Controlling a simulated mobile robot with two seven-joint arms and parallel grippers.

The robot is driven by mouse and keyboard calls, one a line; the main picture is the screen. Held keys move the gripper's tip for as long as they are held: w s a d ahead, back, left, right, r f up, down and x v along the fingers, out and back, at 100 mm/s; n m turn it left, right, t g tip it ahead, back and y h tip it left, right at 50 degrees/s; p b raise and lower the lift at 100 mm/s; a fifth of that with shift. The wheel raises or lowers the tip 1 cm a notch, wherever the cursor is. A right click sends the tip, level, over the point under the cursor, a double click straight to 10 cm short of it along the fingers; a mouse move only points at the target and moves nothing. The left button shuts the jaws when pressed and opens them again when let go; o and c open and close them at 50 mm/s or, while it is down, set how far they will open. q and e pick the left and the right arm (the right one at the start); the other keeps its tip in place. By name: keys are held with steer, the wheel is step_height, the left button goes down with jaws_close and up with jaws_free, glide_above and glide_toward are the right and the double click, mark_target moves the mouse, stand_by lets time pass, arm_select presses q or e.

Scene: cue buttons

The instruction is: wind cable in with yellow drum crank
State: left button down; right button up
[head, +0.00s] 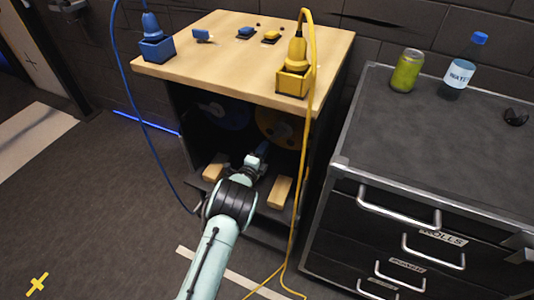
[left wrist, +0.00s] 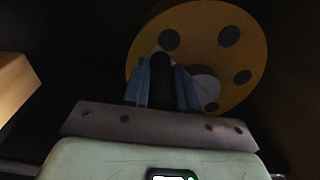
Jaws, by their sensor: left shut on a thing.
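The yellow drum (head: 268,121) sits in the dark cabinet under the wooden top, partly hidden by shadow. In the left wrist view the yellow drum (left wrist: 240,32) is a disc with dark round holes. My left gripper (head: 260,152) reaches into the cabinet. Its blue fingers (left wrist: 162,82) are closed around a dark upright handle (left wrist: 162,72), which looks like the drum's crank, in front of the disc. The yellow cable (head: 303,150) hangs from a yellow plug (head: 297,52) in a yellow box (head: 292,82) down to the floor. My right gripper is not in view.
A blue drum (head: 225,115) is left of the yellow one. Wooden blocks (head: 281,191) flank my wrist. A blue cable (head: 137,115) hangs at the left. A drawer cabinet (head: 430,150) with a can (head: 407,71) and bottle (head: 461,72) stands right.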

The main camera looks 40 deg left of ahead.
arm_select(q)
steer(key=shift+s+a+r, duration=0.2)
steer(key=shift+a+r, duration=0.2)
steer(key=shift+a, duration=0.35)
steer(key=c, duration=0.9)
jaws_free()
steer(key=shift+r, duration=0.1)
steer(key=shift+d, duration=0.15)
